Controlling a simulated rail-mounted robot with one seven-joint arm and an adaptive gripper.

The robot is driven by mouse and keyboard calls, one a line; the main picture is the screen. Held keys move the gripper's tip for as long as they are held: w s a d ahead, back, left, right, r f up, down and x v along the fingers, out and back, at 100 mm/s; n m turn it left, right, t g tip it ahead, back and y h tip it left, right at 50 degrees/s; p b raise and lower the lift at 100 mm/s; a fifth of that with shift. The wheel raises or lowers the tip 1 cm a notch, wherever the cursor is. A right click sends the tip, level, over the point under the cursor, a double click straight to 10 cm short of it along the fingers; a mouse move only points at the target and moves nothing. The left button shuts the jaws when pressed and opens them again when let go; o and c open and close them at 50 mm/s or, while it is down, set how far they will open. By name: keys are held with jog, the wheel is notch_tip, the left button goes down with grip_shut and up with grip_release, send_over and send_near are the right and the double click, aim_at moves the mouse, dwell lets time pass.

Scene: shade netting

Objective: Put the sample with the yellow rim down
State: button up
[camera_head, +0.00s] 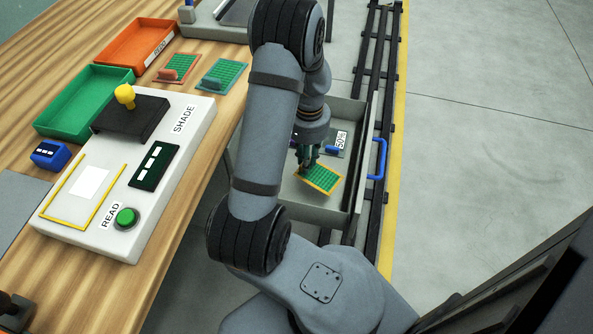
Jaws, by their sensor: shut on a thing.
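The sample with the yellow rim (322,178) is a small green mesh square. It is tilted and hangs below my gripper (308,163), which is shut on it. It is over the open grey drawer (325,207); I cannot tell how far above the drawer floor it is. My arm hides the left part of the drawer.
A pale SHADE reader (150,215) with a green button (127,217) stands on the wooden table. Green (85,100) and orange (137,42) trays, orange-rimmed (178,68) and teal-rimmed (221,74) samples and a blue device (49,155) are there too. The drawer has a blue handle (380,159). Rails (385,110) run alongside.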

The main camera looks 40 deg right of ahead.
jog(key=shift+f+b, duration=0.5)
jog(key=shift+f, duration=2.6)
jog(key=shift+f, duration=0.15)
jog(key=o, duration=0.8)
jog(key=shift+o, duration=0.6)
notch_tip(320, 180, up, 12)
jog(key=p, duration=0.2)
jog(key=shift+r+p, duration=0.2)
jog(key=shift+p, duration=0.1)
